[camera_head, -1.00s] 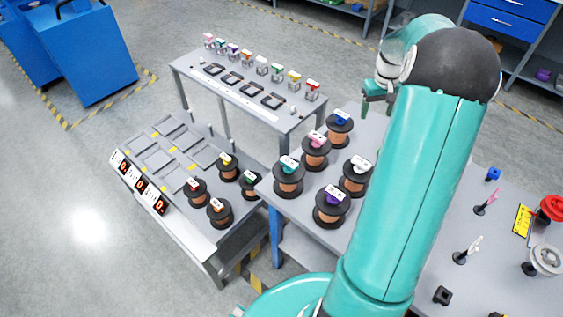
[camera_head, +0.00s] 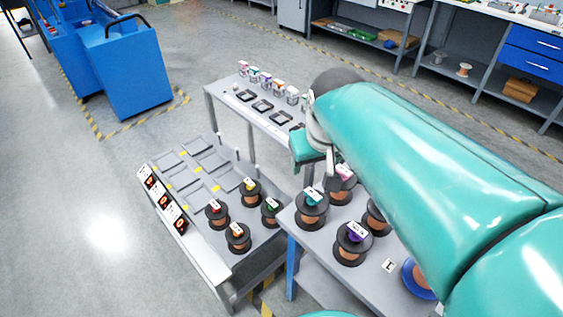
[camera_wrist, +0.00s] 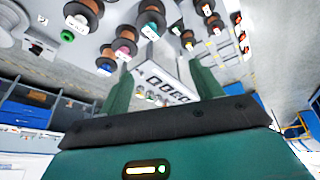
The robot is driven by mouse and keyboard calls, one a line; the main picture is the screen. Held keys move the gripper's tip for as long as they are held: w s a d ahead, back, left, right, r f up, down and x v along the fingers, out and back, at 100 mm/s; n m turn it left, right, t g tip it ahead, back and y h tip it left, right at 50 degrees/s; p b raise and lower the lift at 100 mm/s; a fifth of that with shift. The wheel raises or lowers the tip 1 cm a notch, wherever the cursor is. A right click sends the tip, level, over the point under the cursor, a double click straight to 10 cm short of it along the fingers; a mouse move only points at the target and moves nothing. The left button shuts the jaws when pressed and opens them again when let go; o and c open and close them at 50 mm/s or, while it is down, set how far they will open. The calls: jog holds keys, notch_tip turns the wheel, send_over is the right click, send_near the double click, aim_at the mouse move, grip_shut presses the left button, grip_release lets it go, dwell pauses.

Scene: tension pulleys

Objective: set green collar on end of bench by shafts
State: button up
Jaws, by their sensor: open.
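A small green ring (camera_wrist: 67,37), apparently the green collar, lies on the grey bench in the wrist view, between a white tag and a white-labelled spool. I cannot make it out in the head view. My gripper (camera_wrist: 158,66) is open, its two green fingers apart with nothing between them. In the head view my gripper (camera_head: 318,158) hangs near the left end of the spool bench (camera_head: 309,244), above or behind the pink-topped spool. The bench's right part is hidden by my arm or out of frame, and I cannot identify the shafts.
Several copper spools with coloured tops, such as the purple one (camera_head: 352,244), stand on the bench. A lower table (camera_head: 257,253) with trays and more spools is at left. A narrow table (camera_head: 226,104) with dark square frames is behind. Open floor lies around them.

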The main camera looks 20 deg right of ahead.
jog(key=s+a+f+t+y, duration=0.1)
jog(key=s+a, duration=0.5)
jog(key=s, duration=0.1)
jog(key=shift+f+n, duration=0.25)
jog(key=shift+n, duration=0.15)
